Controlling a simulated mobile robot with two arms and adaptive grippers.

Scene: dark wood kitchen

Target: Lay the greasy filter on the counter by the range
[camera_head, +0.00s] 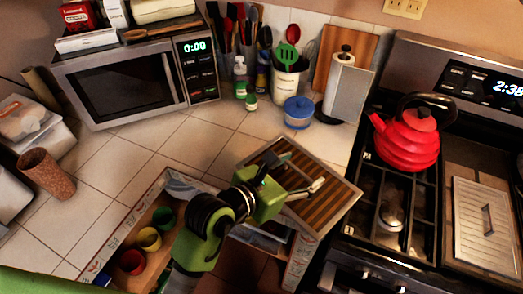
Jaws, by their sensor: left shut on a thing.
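The greasy filter (328,208) is a flat, metal-framed panel with brown slats. It lies at a slant across the counter's front corner, left of the range (372,212). My left gripper (316,187) is shut on the filter, with its green body over the panel's left part. I cannot tell whether the filter touches the tiled counter (205,136) or hovers just above it. Its near part reaches past the counter edge. My right gripper is not in view.
A blue-lidded jar (298,112), a paper towel holder (342,88) and a utensil crock (286,80) stand behind the filter. A red kettle (408,140) sits on the range. An open drawer with coloured cups (149,239) is below. Tiles before the microwave (120,85) are clear.

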